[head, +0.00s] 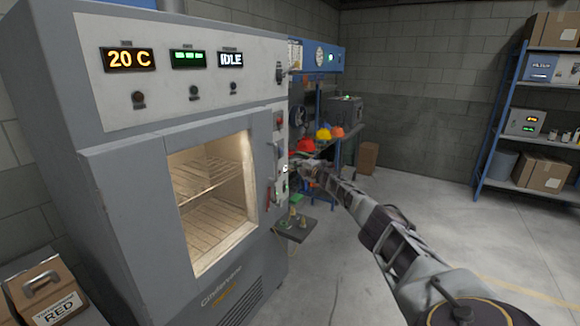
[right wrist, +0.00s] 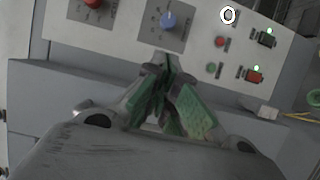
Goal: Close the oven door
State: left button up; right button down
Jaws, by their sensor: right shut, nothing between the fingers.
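The oven (head: 200,85) stands at the left of the head view, a tall grey cabinet with displays reading 20 C and IDLE. Its grey oven door (head: 120,205) has a lit window showing wire racks inside. The door stands proud of the front; I cannot tell whether a small gap remains at its right edge. My right gripper (head: 302,166) is just beyond the oven's right front edge, small and partly lost against the background. In the right wrist view my right gripper (right wrist: 163,95) is shut and empty, its green pads in front of a grey surface. My left gripper is out of view.
A control panel (right wrist: 195,35) with red and blue knobs fills the top of the right wrist view. A workbench with coloured hard hats (head: 323,135) stands behind my right arm. A blue shelf (head: 500,115) is at far right. The floor between is clear.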

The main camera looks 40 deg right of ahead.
jog(key=s+d, duration=0.1)
jog(key=s+d+b, duration=0.1)
jog(key=d, duration=0.1)
jog(key=d+b, duration=0.1)
jog(key=d, duration=0.1)
jog(key=shift+s, duration=0.4)
dwell(0.5)
